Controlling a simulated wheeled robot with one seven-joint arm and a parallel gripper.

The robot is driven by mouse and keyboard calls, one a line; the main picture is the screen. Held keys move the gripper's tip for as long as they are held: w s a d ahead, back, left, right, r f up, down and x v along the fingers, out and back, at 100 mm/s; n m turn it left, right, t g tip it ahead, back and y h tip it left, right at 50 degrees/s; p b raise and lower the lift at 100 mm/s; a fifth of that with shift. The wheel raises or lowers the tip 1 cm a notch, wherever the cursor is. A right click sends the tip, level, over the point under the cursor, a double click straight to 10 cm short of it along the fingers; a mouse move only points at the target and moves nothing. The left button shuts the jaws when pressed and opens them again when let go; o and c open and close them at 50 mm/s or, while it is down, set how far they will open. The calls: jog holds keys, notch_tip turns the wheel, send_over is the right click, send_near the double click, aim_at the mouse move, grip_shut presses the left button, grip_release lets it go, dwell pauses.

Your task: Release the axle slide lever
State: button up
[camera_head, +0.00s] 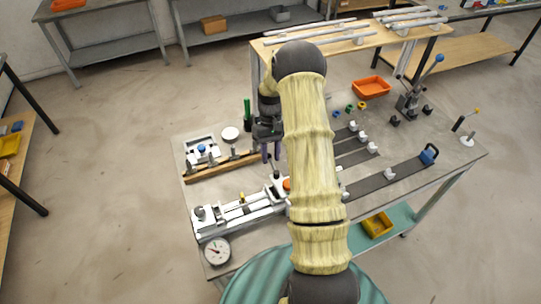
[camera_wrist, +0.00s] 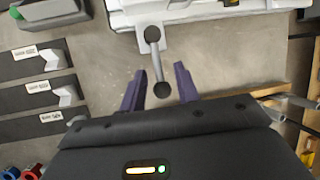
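The lever (camera_wrist: 157,62) is a short grey bar on the edge of a white slide fixture (camera_wrist: 215,8) in the wrist view. It has a dark pivot at the fixture end and a dark round knob at its free end. My gripper (camera_wrist: 160,75) is open, with one purple finger on each side of the lever and visible gaps to both. I cannot tell how its height compares with the knob. In the head view, my gripper (camera_head: 271,152) is above the bench behind the white fixture (camera_head: 238,213); my arm hides part of the fixture's right end.
A wooden bar with clamps (camera_head: 222,166) lies behind the fixture. A dial gauge (camera_head: 216,251) is at the front left of the bench (camera_head: 190,148). Dark labelled strips (camera_wrist: 40,95) lie left in the wrist view. An orange tray (camera_head: 371,87) stands at the back.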

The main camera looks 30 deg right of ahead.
aim_at(270, 159)
notch_tip(270, 159, up, 9)
jog(key=b, duration=0.2)
jog(key=shift+r, duration=0.15)
jog(key=shift+a, duration=0.1)
dwell(0.3)
jog(key=s+a+r+t+h, duration=0.1)
jog(key=s+a+r+t, duration=0.1)
jog(key=s+a, duration=0.4)
jog(key=s+a+r+t+h, duration=0.1)
jog(key=s+a+t, duration=0.4)
jog(key=s, duration=0.6)
jog(key=shift+a+r, duration=0.7)
jog(key=shift+a, duration=0.1)
